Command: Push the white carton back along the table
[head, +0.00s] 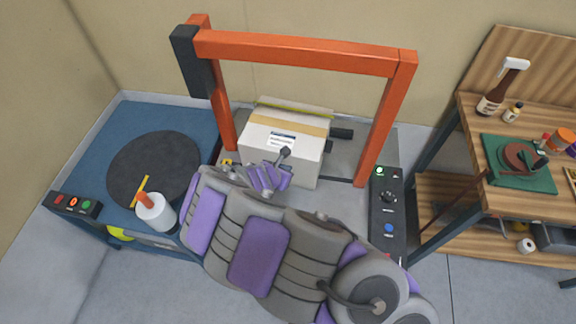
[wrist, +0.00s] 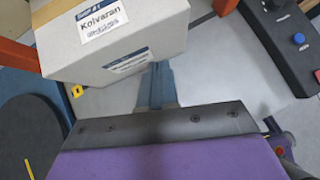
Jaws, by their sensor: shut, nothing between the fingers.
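The white carton (head: 296,144) stands upright on the grey table (head: 343,155) under an orange frame. It has a tan tape strip along its top and a printed label. In the wrist view the carton (wrist: 158,35) fills the upper left, with labels on its top and front face. My gripper (head: 272,176) is in front of the carton's near face, shut and empty. In the wrist view my gripper's fingers (wrist: 156,82) are together and point at the carton's lower front edge. I cannot tell whether they touch it. My arm hides part of the table's near side.
The orange frame (head: 300,50) spans the table with posts on both sides. A control box (head: 387,215) stands at the right. A blue bench with a dark disc (head: 154,170) and white bottle (head: 155,212) is at the left. A wooden workbench (head: 480,206) is at the right.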

